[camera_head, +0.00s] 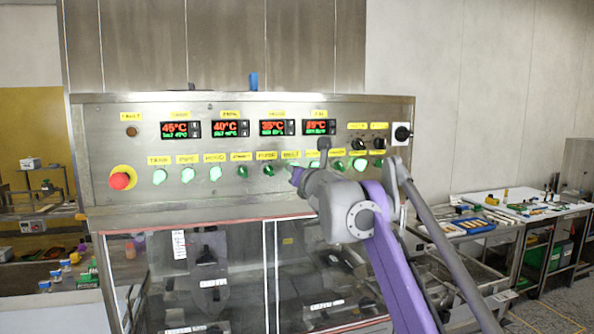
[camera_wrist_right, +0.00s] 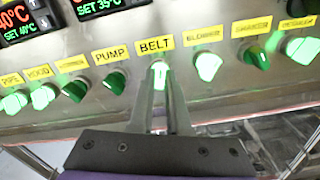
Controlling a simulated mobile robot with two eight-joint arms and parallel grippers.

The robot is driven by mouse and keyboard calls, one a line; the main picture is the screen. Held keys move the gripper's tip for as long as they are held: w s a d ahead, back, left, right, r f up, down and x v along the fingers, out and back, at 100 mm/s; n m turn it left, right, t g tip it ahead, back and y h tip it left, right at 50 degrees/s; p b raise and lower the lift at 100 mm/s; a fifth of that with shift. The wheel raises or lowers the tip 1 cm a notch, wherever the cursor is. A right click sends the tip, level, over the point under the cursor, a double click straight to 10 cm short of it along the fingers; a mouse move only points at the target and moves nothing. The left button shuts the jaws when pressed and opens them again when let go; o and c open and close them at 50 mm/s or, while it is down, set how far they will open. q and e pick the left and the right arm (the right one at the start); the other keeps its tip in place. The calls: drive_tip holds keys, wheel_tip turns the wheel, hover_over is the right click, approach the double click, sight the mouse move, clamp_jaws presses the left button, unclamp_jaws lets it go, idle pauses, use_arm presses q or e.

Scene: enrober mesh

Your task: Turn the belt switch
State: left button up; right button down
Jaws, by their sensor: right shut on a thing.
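The belt switch (camera_wrist_right: 159,70) is a small, brightly lit green knob under a yellow BELT label (camera_wrist_right: 155,45) on the steel control panel. In the right wrist view my right gripper (camera_wrist_right: 160,88) has its two fingers closed around the knob from below. The head view shows the right gripper (camera_head: 297,177) at the panel's lower row, its jaws partly hidden by my purple and grey arm. The BELT label (camera_head: 291,154) shows just above it. My left gripper is not in view.
The pump knob (camera_wrist_right: 115,80) is close on the left and the blower knob (camera_wrist_right: 208,66) on the right. Red-and-green temperature displays (camera_head: 181,130) sit above. A red emergency button (camera_head: 119,181) is at the far left. A workbench with tools (camera_head: 500,215) stands at the right.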

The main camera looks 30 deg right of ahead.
drive_tip(key=shift+m, duration=1.3)
drive_tip(key=c, duration=0.9)
unclamp_jaws()
drive_tip(key=shift+s, duration=0.1)
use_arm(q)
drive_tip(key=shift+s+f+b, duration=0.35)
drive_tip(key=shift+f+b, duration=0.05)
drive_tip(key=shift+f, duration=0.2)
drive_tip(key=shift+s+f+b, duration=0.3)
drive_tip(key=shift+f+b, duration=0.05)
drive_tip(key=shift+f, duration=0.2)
use_arm(e)
drive_tip(key=v, duration=1)
drive_tip(key=shift+s, duration=0.3)
